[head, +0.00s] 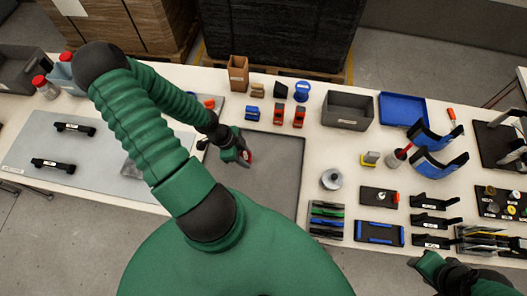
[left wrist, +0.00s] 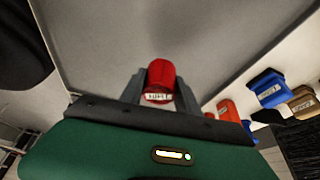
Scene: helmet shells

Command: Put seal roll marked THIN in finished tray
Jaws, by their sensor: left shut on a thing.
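A red seal roll (left wrist: 161,76) with a small white label is between the two grey fingers of my left gripper (left wrist: 160,92) in the left wrist view. The label's print is too blurred to read surely. In the head view my left gripper (head: 240,152) is shut on the red roll (head: 247,156), above a flat grey tray (head: 278,180) in the middle of the table. The tray looks empty where it shows; my arm hides its left part. I see no readable "finished" mark. My right gripper (head: 430,266) is at the lower right, its fingers unclear.
Blue and red blocks (head: 299,115) stand behind the tray. A grey bin (head: 347,110) and a blue tray (head: 403,109) are at the back right. Blue curved pieces (head: 440,160) and black holders (head: 436,202) crowd the right. A grey mat (head: 40,140) lies left.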

